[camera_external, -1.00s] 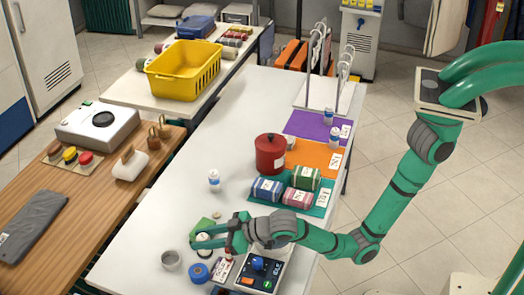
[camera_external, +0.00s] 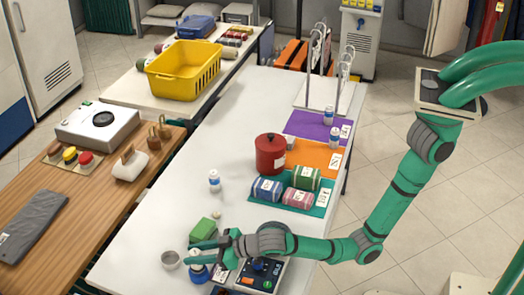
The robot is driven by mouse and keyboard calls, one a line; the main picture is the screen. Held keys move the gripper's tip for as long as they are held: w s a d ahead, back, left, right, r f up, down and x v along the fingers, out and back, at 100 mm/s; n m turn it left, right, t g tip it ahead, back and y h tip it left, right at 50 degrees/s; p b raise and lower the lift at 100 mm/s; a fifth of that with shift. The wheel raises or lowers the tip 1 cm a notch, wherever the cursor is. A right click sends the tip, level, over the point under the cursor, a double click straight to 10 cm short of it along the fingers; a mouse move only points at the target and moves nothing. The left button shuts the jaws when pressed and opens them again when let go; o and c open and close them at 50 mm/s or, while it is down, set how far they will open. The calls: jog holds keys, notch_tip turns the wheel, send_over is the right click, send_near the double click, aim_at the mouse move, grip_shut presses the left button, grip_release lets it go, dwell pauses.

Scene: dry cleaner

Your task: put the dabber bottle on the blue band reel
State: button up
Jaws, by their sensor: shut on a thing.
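The dabber bottle (camera_external: 196,257), small and white, is between the fingers of my gripper (camera_external: 195,251) near the table's front end. My gripper is shut on it, and the fingers hide part of it. The blue band reel (camera_external: 198,275) lies on the white table directly below the bottle in the picture. The bottle looks upright over the reel. I cannot tell whether its base touches the reel.
A grey cup (camera_external: 170,260) stands just left of the reel, and a green block (camera_external: 203,230) lies behind my gripper. A black control box (camera_external: 262,274) is to the right.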

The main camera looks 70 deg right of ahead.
jog(key=shift+f, duration=0.35)
jog(key=o, duration=1.1)
jog(key=shift+r, duration=0.4)
jog(key=v, duration=1.2)
jog(key=shift+r, duration=0.15)
jog(key=shift+d, duration=0.1)
